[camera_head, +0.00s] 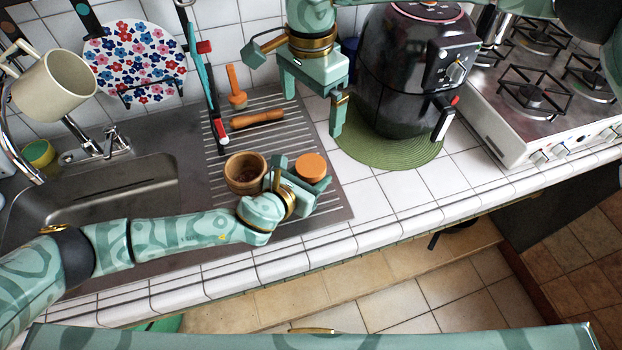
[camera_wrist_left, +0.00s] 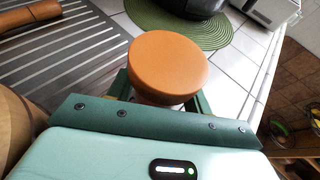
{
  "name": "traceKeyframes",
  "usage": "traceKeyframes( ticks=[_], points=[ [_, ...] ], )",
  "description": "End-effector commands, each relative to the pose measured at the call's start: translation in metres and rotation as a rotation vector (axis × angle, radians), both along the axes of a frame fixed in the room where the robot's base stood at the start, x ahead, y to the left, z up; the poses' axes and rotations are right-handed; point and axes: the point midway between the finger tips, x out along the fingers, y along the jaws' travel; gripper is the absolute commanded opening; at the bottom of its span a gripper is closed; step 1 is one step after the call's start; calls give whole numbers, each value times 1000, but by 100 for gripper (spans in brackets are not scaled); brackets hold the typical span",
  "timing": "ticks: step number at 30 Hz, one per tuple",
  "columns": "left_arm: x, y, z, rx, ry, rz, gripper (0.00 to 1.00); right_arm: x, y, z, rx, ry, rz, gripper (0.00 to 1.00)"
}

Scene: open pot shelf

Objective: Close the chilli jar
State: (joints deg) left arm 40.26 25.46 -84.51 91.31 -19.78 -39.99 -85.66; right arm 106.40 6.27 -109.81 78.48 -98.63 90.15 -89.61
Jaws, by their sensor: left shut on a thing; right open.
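The chilli jar, seen mostly as a round orange lid (camera_head: 312,167), stands on the ribbed steel drainboard. The orange lid also fills the middle of the left wrist view (camera_wrist_left: 168,65), with a little of the pale body below it. The lid appears to sit on the jar; how tightly, I cannot tell. My left gripper (camera_head: 297,182) is shut on the jar, its fingers below the lid; they hide most of the body. My right gripper (camera_head: 313,112) is open and empty, above and behind the jar, its fingers pointing down.
A wooden bowl (camera_head: 245,185) stands just left of my left gripper. Wooden tools (camera_head: 257,119) lie behind it. A black air fryer (camera_head: 400,80) stands on a green mat (camera_head: 415,153) to the right, near my right gripper. White tiles (camera_head: 375,205) at the front right are clear.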

Motion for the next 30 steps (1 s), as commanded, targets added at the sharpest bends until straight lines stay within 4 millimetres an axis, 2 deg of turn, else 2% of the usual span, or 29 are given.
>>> traceKeyframes(
  ticks=[10,11,12,13,23,26,30],
  points=[
    [0,0,-1,-1,2,-1,0,0,0,4,0,1,0,100],
    [0,0,-1,0,1,0,58,0,0,4,0,1,0,100],
    [0,0,-1,0,1,0,70,0,0,4,0,1,0,100],
    [0,0,-1,0,1,0,76,0,0,4,0,1,0,100],
    [-2,1,1,1,1,0,76,0,0,5,0,0,0,100],
    [-10,6,5,0,2,-1,76,0,0,10,0,-1,0,100],
    [-30,21,16,0,4,0,76,-1,0,20,0,-4,0,100]
  ],
)
